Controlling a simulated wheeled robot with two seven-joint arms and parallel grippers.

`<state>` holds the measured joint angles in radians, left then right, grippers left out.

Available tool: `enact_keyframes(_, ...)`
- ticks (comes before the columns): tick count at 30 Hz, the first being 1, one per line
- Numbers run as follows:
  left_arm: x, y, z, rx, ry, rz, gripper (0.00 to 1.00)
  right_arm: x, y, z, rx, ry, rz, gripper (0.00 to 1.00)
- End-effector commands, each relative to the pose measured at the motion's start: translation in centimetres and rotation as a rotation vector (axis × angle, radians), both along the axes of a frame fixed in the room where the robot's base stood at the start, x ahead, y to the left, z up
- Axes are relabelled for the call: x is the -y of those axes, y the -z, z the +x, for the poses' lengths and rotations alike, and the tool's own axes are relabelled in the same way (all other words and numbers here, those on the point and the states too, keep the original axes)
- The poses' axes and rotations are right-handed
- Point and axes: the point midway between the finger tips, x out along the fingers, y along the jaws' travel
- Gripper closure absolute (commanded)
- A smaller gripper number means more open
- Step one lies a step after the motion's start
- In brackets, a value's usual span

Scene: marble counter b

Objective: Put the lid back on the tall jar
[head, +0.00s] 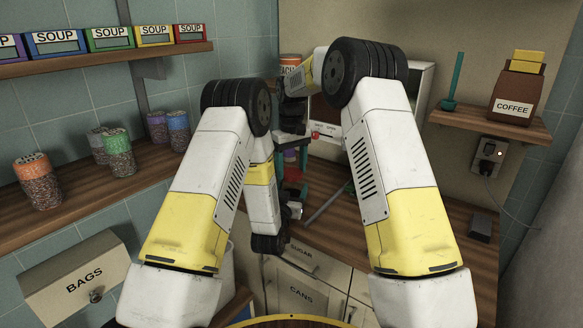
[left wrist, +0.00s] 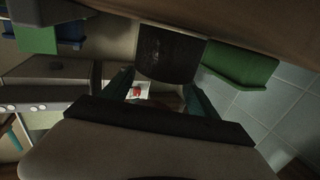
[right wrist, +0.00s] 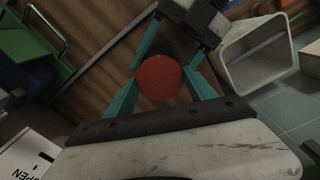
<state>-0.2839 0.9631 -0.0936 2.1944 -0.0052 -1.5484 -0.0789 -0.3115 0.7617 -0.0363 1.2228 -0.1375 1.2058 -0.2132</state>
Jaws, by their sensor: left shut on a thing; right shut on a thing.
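My right gripper (right wrist: 165,75) is shut on a round red lid (right wrist: 160,78), held between its teal fingers. In the head view the lid (head: 293,173) shows as a small red patch below my right arm. My left gripper (left wrist: 160,95) is shut on a dark, round-sided thing (left wrist: 170,55), which looks like the tall jar. Part of my left gripper also shows at the top of the right wrist view, close beyond the lid. The jar's mouth is hidden, and I cannot tell whether lid and jar touch. My arms cover much of this area in the head view.
A brown counter (head: 350,230) lies beyond my arms, with SUGAR and CANS fronts below. A white panel with a red knob (head: 316,135) stands behind. Lidded jars, including an orange-topped one (head: 38,185), line the left shelf. A coffee bag (head: 515,92) sits on the right shelf.

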Motion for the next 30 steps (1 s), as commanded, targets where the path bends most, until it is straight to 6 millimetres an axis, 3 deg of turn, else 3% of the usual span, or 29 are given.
enact_keyframes(10, -0.01, -0.02, 0.01, 0.000, 0.000, 0.000, 1.00, 0.00, 0.61, 0.02, 0.001, 0.001, 0.001, 0.73)
enact_keyframes(14, -0.01, -0.02, 0.01, 0.000, 0.000, 0.000, 1.00, -0.01, 0.61, 0.02, 0.001, 0.081, -0.002, 0.73)
enact_keyframes(17, -0.02, -0.01, 0.00, 0.000, 0.000, 0.000, 1.00, -0.06, 0.60, 0.01, 0.002, 0.260, -0.001, 0.73)
enact_keyframes(30, -0.01, 0.00, 0.00, 0.000, 0.000, 0.000, 1.00, -0.14, 0.68, 0.02, 0.002, 1.336, -0.002, 0.73)
